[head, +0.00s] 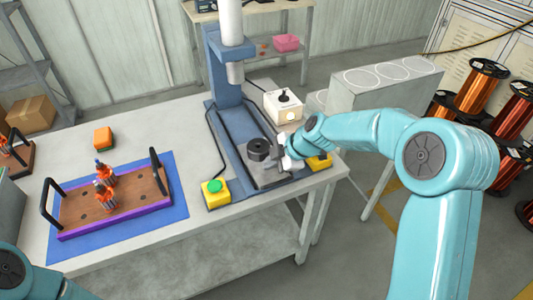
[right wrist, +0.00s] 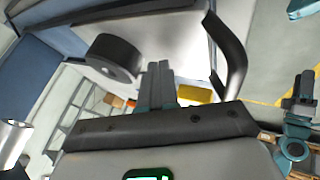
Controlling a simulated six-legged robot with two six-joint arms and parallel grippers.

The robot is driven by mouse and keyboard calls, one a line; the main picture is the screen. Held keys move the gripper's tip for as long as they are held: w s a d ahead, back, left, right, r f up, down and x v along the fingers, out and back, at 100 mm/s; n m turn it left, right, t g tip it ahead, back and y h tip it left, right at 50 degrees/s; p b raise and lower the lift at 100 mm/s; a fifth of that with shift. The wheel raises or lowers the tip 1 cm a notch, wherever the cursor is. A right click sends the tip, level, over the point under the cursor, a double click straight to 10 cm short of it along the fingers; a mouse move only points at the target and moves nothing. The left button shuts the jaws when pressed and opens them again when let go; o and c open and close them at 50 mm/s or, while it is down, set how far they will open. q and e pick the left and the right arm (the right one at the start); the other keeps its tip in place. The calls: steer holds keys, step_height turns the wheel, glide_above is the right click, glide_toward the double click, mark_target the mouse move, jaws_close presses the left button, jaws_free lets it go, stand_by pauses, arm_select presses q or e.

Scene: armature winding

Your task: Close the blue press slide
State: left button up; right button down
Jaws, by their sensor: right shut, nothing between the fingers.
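The blue press (head: 232,90) stands on the table with its ram (head: 235,73) above a blue bed. The grey slide plate (head: 268,180) lies at the front end of the bed, forward of the ram. It carries a black round fixture (head: 257,147), also seen in the right wrist view (right wrist: 116,56). A dark bar handle (right wrist: 232,55) rises from the plate's edge, beside the fingers. My right gripper (head: 284,160) is at the slide's right side, shut and empty; its fingertips (right wrist: 160,68) point towards the plate. My left gripper is out of view; only part of that arm shows.
A yellow box with a green button (head: 215,192) stands left of the slide, and another yellow box (head: 319,162) right of it. A white control box (head: 283,106) is behind. A wooden tray (head: 130,200) with orange-wound armatures lies on a blue mat (head: 174,211).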

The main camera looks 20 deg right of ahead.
steer(key=shift+w+a, duration=0.1)
steer(key=shift+w, duration=1.15)
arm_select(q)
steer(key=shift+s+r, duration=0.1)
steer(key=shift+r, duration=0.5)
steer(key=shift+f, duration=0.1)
arm_select(e)
steer(key=shift+w, duration=0.1)
